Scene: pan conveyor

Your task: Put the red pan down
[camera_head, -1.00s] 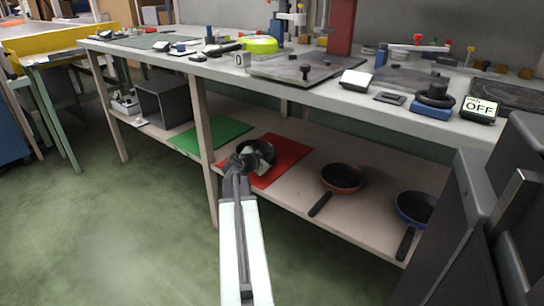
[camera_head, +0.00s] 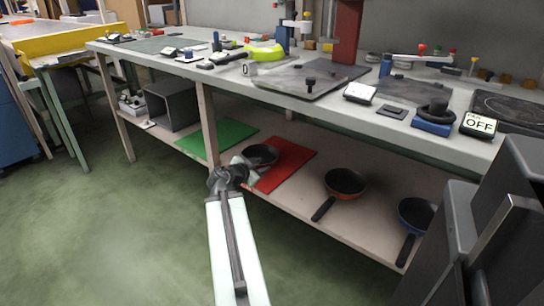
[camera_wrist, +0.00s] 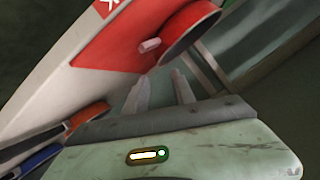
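The red pan (camera_head: 262,155) rests on the lower shelf, at the left edge of the red mat (camera_head: 288,160). In the wrist view the red pan (camera_wrist: 191,29) is at the top, beyond my fingertips, overlapping the red mat (camera_wrist: 118,50). My gripper (camera_head: 243,172) is just in front of the pan at the shelf's front edge. In the wrist view my gripper (camera_wrist: 160,88) has its two fingers apart with nothing between them. The gripper partly hides the pan's near side in the head view.
A green mat (camera_head: 218,138) lies left of the red one. An orange-red pan (camera_head: 345,183) and a blue pan (camera_head: 416,214) stand to the right on the shelf. A grey box (camera_head: 172,107) is at the far left. The tabletop (camera_head: 225,84) overhangs the shelf.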

